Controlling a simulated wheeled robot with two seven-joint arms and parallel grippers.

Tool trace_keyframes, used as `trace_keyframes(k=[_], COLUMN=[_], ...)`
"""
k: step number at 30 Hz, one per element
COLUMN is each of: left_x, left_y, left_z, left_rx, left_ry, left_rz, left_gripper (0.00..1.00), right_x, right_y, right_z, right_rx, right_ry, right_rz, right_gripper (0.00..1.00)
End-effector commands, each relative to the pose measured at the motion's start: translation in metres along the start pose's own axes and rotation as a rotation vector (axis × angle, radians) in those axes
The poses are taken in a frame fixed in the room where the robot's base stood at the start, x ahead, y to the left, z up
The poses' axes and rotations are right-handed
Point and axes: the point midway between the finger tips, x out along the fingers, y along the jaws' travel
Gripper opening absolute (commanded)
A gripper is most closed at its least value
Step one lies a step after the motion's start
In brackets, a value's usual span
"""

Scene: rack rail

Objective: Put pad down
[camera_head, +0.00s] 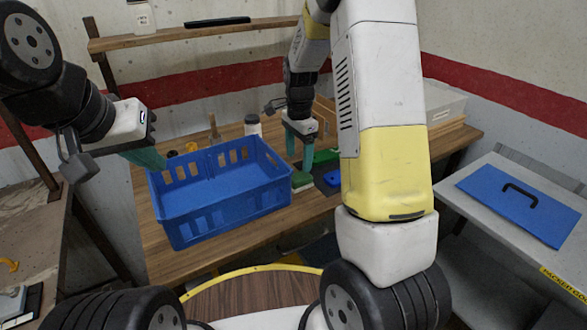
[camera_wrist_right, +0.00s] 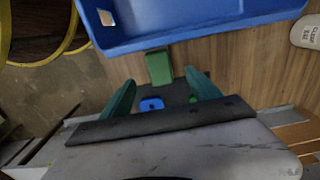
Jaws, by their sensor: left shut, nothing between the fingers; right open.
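The pad, a green block with a pale lower layer (camera_head: 302,181), rests on the wooden table just right of the blue crate. It also shows in the right wrist view as a green block (camera_wrist_right: 158,67), below the crate's wall. My right gripper (camera_head: 299,164) points down above the pad with its teal fingers apart. In the right wrist view my right gripper (camera_wrist_right: 160,79) has nothing clasped between its fingers, and the pad lies around and beyond the fingertips. My left gripper (camera_head: 160,162) is shut and empty at the crate's upper left corner; whether it touches the rim is unclear.
The blue crate (camera_head: 220,207) fills the table's left half. A dark tray (camera_wrist_right: 174,92) with a small blue piece (camera_wrist_right: 150,104) lies right of the pad. A white-lidded bottle (camera_head: 252,125) stands behind the crate. A blue panel with a black handle (camera_head: 520,205) lies on the right bench.

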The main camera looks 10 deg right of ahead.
Motion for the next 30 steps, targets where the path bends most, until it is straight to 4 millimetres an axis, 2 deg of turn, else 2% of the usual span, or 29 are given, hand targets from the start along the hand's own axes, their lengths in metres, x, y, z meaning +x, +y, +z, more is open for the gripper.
trace_keyframes(k=[18, 27, 30], left_x=[0.000, 0.000, 0.000], left_y=[0.000, 0.000, 0.000], left_z=[0.000, 0.000, 0.000], left_rx=[0.000, 0.000, 0.000], left_ry=[0.000, 0.000, 0.000], left_rz=[0.000, 0.000, 0.000], left_gripper=[0.00, 0.00, 0.00], right_x=[0.075, 0.080, 0.080], right_y=[0.002, 0.001, 0.001], right_z=[-0.004, -0.004, -0.004], right_rx=[0.009, 0.009, 0.009], right_ry=[0.001, 0.002, 0.002], right_rz=[0.007, 0.004, 0.004], right_gripper=[0.71, 0.71, 0.53])
